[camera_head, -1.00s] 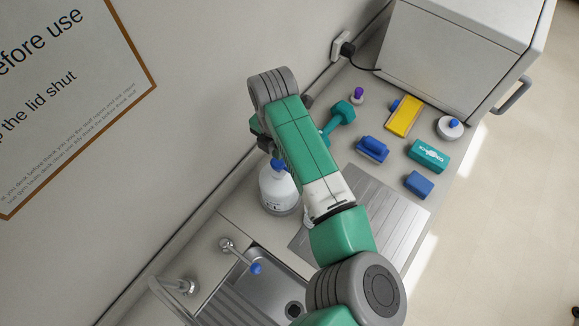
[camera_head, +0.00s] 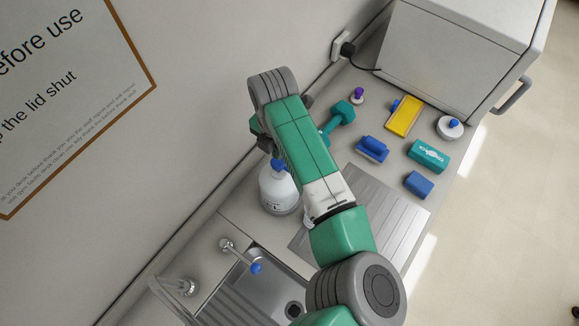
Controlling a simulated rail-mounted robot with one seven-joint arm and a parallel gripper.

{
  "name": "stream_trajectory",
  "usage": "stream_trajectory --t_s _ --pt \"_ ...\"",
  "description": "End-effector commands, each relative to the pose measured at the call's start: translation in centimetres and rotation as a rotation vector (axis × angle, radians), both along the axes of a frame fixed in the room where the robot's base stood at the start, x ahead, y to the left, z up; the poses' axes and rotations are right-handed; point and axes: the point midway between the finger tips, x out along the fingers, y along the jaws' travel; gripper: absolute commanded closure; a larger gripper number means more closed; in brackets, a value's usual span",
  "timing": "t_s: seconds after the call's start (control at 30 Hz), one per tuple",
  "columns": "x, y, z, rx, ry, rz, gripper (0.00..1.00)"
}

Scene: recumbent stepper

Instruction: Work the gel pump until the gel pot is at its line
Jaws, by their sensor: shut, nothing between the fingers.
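The gel pump is a white bottle (camera_head: 279,192) with a blue head (camera_head: 281,165), upright on the counter near the wall. My arm reaches over the counter, and its wrist bends down behind the pump head. My gripper (camera_head: 265,146) shows only as a dark part beside and above the blue head. It is shut and empty. Its fingertips are mostly hidden, so I cannot tell whether they touch the head. A pale, small object (camera_head: 308,221) shows at the edge of my arm, right of the bottle. It may be the gel pot, but its line and level are hidden.
A sink with a blue-tipped tap (camera_head: 255,268) lies in front of the pump. A ribbed drainboard (camera_head: 385,208) is to the right.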

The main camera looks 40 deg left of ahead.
Motion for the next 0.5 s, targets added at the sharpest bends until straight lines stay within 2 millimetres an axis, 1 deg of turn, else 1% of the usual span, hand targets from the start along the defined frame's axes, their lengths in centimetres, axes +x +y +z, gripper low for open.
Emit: stream_trajectory --t_s 0.27,0.5 --pt "0.00 0.00 -0.07 0.000 0.000 0.000 1.00" --pt "-0.02 0.01 -0.75 0.000 0.001 0.000 1.00"
